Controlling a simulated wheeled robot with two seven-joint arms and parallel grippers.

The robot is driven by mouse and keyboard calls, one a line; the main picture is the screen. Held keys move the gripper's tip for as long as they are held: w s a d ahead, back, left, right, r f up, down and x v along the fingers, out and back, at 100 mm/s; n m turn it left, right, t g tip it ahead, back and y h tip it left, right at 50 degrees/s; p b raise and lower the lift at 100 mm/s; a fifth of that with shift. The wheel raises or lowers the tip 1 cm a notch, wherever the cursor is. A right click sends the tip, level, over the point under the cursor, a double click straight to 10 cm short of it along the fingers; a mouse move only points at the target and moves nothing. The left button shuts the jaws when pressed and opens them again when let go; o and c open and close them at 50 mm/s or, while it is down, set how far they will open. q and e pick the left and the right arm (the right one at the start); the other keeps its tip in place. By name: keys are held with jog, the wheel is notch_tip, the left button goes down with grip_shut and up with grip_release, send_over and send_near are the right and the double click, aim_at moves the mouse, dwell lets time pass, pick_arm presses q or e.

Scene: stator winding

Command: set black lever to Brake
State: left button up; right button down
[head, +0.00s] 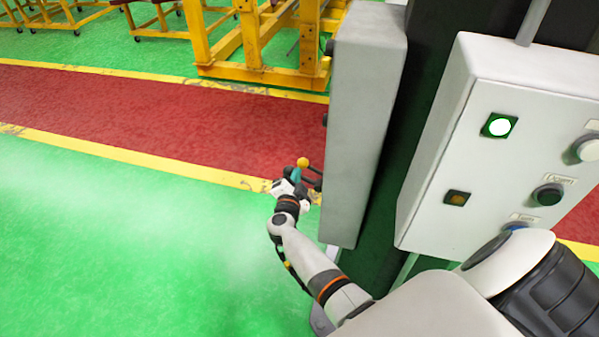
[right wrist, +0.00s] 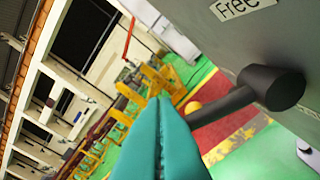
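The black lever (right wrist: 230,103) sticks out from the grey cabinet face in the right wrist view, with a round black hub (right wrist: 272,88). Its outer end runs behind my right gripper's fingers. A label reading "Free" (right wrist: 243,7) is above the hub; no Brake label shows. My right gripper (right wrist: 158,125) has two teal fingers close together with only a thin seam between them and nothing visible in it. They are beside the lever; I cannot tell whether they touch it. In the head view the right gripper (head: 296,174) is at the cabinet's left side. My left gripper is out of view.
A yellow ball (head: 303,162) is right by the gripper; it also shows in the wrist view (right wrist: 193,106). The tall grey cabinet (head: 365,120) stands close on the right. A button panel (head: 470,150) is further right. Open green floor (head: 120,240) lies to the left.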

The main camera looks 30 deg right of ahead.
notch_tip(320, 180, down, 6)
jog(key=w+a+n+g, duration=0.1)
jog(key=n, duration=0.7)
jog(key=shift+w+a+f+h+p, duration=0.15)
jog(key=shift+w+f+h+p, duration=0.05)
jog(key=shift+w+h+p, duration=0.1)
jog(key=shift+s+f, duration=0.1)
